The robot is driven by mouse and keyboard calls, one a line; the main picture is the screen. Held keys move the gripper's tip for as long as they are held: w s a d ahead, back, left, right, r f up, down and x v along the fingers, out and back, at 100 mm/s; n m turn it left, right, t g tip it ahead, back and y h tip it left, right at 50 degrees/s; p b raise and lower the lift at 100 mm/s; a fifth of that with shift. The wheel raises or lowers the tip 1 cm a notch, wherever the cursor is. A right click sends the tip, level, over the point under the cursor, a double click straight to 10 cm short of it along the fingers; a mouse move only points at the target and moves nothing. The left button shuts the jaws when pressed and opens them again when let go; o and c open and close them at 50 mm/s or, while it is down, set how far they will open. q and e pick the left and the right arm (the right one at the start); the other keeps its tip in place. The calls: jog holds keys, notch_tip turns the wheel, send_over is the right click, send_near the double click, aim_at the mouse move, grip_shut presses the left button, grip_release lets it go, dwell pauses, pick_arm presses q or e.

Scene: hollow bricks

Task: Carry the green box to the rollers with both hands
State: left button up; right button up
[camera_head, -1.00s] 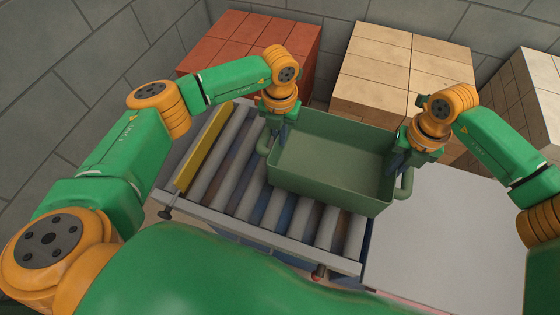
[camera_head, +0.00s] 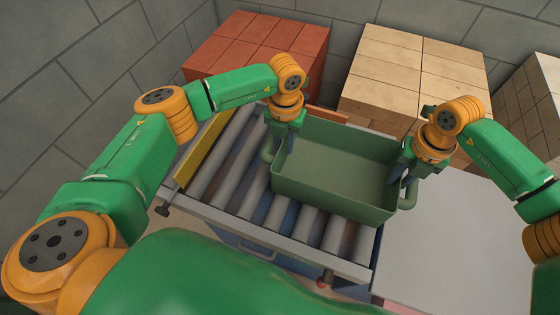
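The green box (camera_head: 335,190) is an empty open tray with a handle at each end. It is over the right part of the grey rollers (camera_head: 225,172); I cannot tell whether it touches them. My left gripper (camera_head: 276,140) points down at the box's left handle (camera_head: 266,150). My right gripper (camera_head: 400,176) points down at the right handle (camera_head: 410,193). The fingertips are small and partly hidden by the handles and box rim, but both grippers appear shut on the handles.
A yellow bar (camera_head: 200,150) edges the left end of the rollers. A bare pale tabletop (camera_head: 455,240) adjoins the rollers on the right. Stacks of red bricks (camera_head: 260,50) and tan bricks (camera_head: 400,85) stand behind, with pale bricks (camera_head: 530,105) at the far right.

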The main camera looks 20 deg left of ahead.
pick_arm(q)
jog(key=shift+a, duration=0.15)
pick_arm(e)
jog(key=shift+d, duration=0.1)
pick_arm(q)
jog(key=o, duration=0.6)
pick_arm(e)
jog(key=shift+d, duration=0.1)
pick_arm(q)
jog(key=shift+a, duration=0.1)
